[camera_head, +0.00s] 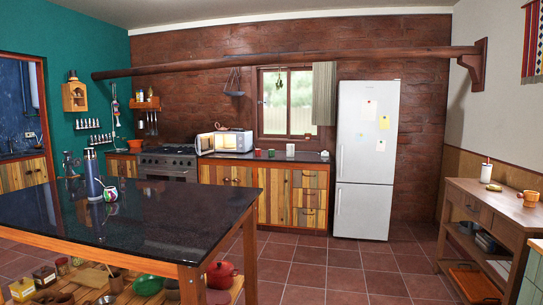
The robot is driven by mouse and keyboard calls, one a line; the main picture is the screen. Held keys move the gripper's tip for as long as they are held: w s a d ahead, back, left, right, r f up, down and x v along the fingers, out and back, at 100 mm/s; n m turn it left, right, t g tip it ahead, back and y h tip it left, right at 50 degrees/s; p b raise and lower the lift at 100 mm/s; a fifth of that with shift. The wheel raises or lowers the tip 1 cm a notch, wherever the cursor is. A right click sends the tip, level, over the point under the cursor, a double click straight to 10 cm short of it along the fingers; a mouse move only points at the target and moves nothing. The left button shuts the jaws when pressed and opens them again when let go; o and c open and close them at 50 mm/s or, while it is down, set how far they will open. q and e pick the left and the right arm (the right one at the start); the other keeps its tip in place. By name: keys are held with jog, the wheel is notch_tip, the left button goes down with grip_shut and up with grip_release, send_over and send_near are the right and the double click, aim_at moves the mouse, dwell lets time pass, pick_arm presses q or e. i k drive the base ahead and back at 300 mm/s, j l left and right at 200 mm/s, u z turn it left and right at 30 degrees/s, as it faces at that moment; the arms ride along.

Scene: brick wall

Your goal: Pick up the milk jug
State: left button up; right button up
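I cannot make out the milk jug for certain. Another white container (486,173) with a thin stick-like top stands on the wooden side table at the right. A dark blue flask (93,175) stands on the near black-topped table, with a small round patterned cup (110,194) beside it. Neither of my grippers is in view.
The black table (160,225) fills the left foreground, with pots and jars on its lower shelf. The tiled floor (345,270) is clear between the tables.

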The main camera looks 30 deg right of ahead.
aim_at(290, 148)
jog(key=i+l+z, duration=1.1)
jog(key=i, duration=0.2)
jog(key=i+z, duration=0.35)
jog(key=i, duration=2.25)
jog(key=i+u, duration=0.15)
jog(key=i, duration=0.4)
jog(key=i+l+u, duration=0.15)
jog(key=i, duration=0.4)
jog(key=i+l+u, duration=0.15)
jog(key=i, duration=0.4)
jog(key=i+l+u, duration=0.15)
jog(key=i, duration=0.4)
jog(key=i+j+u, duration=0.15)
jog(key=i+u, duration=0.6)
jog(key=i+l+u, duration=0.15)
jog(key=i+u, duration=0.25)
jog(key=i, duration=0.15)
jog(key=i+j+z, duration=0.15)
jog(key=i, duration=0.35)
jog(key=i+j+z, duration=0.15)
jog(key=i, duration=0.4)
jog(key=j, duration=0.05)
